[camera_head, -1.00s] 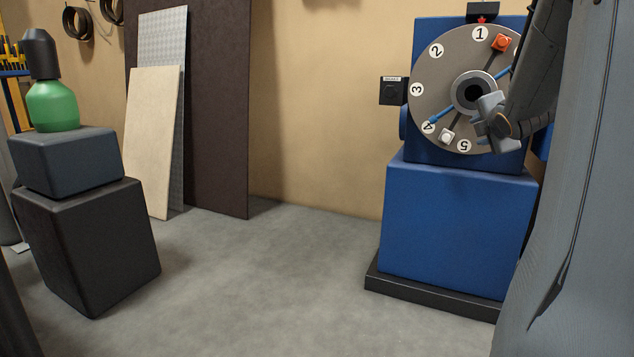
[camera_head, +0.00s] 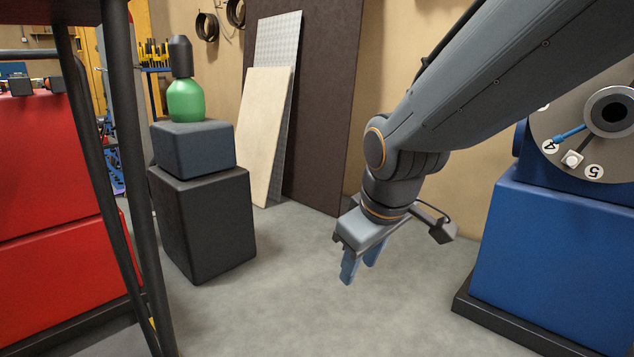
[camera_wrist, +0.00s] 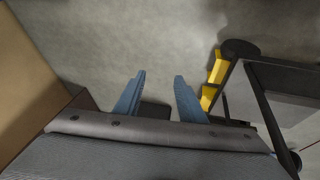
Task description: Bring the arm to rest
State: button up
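My gripper (camera_head: 361,268) hangs at the end of my arm in the head view, pointing down over the bare grey floor. Its two blue-grey fingers are apart, with nothing between them. The wrist view also shows the fingers (camera_wrist: 158,90) spread and empty above the floor. The gripper is clear of everything around it, left of the blue machine (camera_head: 570,260) and right of the black pedestal (camera_head: 205,220).
A numbered grey dial (camera_head: 575,115) is on the blue machine, partly out of frame. A green bottle (camera_head: 185,101) stands on the stacked blocks. Leaning boards (camera_head: 265,140) stand behind. Red cabinets (camera_head: 45,190) are at left. A yellow-and-black frame (camera_wrist: 215,70) shows in the wrist view. Floor between is free.

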jog(key=s+a+f+m+g+p, duration=0.15)
jog(key=s+a, duration=0.25)
jog(key=s, duration=0.6)
jog(key=s+a+f+g, duration=0.1)
jog(key=s+a+g, duration=0.3)
jog(key=s, duration=0.6)
jog(key=d+r+m+p, duration=0.2)
jog(key=d+r+p, duration=0.4)
jog(key=r+p, duration=0.3)
jog(key=d+r+m+p, duration=0.2)
jog(key=d+r+p, duration=0.5)
jog(key=p, duration=0.8)
jog(key=d+r+m+h+p, duration=0.1)
jog(key=d+r+p, duration=0.5)
jog(key=r+p, duration=0.6)
jog(key=shift+d+r+m+t+p, duration=0.4)
jog(key=shift+m+p, duration=0.2)
jog(key=shift+m, duration=0.25)
jog(key=shift+w+f, duration=0.1)
